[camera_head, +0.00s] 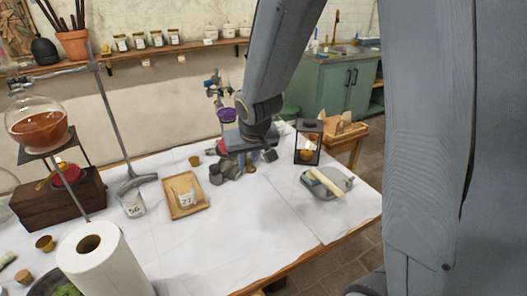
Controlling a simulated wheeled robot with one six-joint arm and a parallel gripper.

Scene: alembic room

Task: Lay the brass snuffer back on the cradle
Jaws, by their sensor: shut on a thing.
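My gripper (258,152) is at the end of the grey arm, low over the far middle of the white-covered table (270,225). I cannot pick out the brass snuffer for certain. I cannot identify the cradle for certain either; it may be hidden behind my arm. A small brass-coloured piece (195,161) lies further left on the table.
A paper roll (105,265) and a wooden box (55,200) are at the left. The front middle is clear.

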